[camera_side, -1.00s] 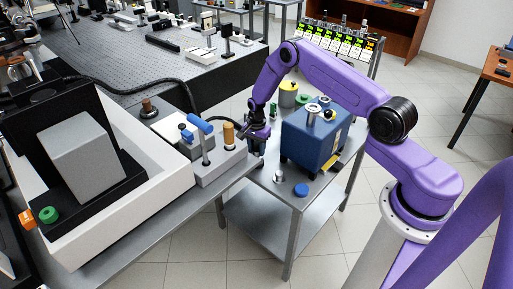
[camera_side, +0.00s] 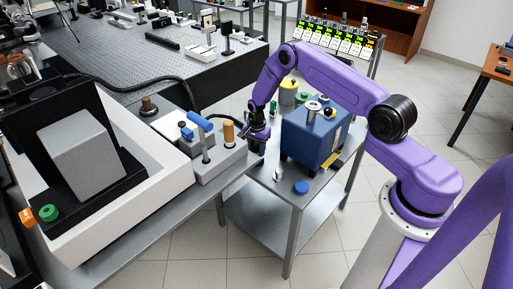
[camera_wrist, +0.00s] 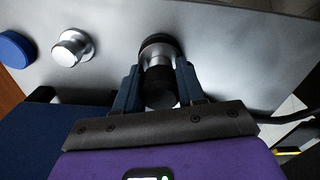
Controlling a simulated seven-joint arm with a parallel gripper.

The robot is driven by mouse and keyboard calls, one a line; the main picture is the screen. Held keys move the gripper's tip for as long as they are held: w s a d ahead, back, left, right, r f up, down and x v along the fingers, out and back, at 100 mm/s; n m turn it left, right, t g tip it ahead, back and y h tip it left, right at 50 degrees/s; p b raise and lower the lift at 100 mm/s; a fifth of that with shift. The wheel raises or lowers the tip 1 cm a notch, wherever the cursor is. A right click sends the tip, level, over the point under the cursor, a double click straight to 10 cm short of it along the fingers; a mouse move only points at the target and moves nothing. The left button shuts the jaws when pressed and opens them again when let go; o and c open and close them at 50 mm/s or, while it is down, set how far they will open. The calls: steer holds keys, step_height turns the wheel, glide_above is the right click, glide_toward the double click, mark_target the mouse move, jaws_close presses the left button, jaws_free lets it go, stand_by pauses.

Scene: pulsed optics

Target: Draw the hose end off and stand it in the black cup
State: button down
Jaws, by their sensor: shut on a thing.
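My gripper (camera_wrist: 160,88) is shut on a dark, round piece with a silver collar, which I take for the hose end (camera_wrist: 161,72). Its two fingers press on it from left and right. Beyond the fingers a black round rim (camera_wrist: 160,40) shows against the silver part; it looks like the black cup, but I cannot tell whether the hose end is inside it or only in front of it. In the side view my gripper (camera_side: 257,136) is low by the cart's left edge, next to the grey block, and the held piece is mostly hidden. A black hose (camera_wrist: 287,118) runs off right in the wrist view.
A silver knob (camera_wrist: 72,47) and a blue cap (camera_wrist: 16,48) stand on the cart top (camera_wrist: 230,45); the cap also shows in the side view (camera_side: 301,188). A blue box (camera_side: 308,145) stands close right of my gripper. The grey block (camera_side: 219,164) with upright posts is left.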

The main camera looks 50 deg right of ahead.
steer(key=shift+f, duration=0.25)
steer(key=shift+f, duration=0.2)
steer(key=c, duration=0.6)
jaws_free()
step_height(320, 180, up, 22)
steer(key=shift+f, duration=0.25)
stand_by(0.4)
